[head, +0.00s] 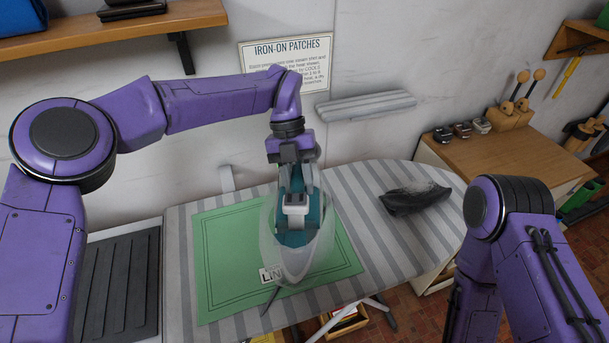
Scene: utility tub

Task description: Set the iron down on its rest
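The iron (296,240) has a teal body, a pale grey front and a light handle. It is over the green mat (215,262) on the striped ironing board (384,252), its tip toward the front. I cannot tell whether its sole touches the mat. My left gripper (297,190) comes down from above, its fingers on both sides of the handle, closed on it. The ribbed dark rest (122,288) lies empty at the board's left end. My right arm stands folded at the right; its gripper is out of view.
A dark crumpled cloth (414,198) lies on the board to the right. A white label with dark letters (271,274) shows by the iron. A wooden-topped cabinet (490,155) stands at the right, and a wooden shelf (110,30) hangs above my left arm.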

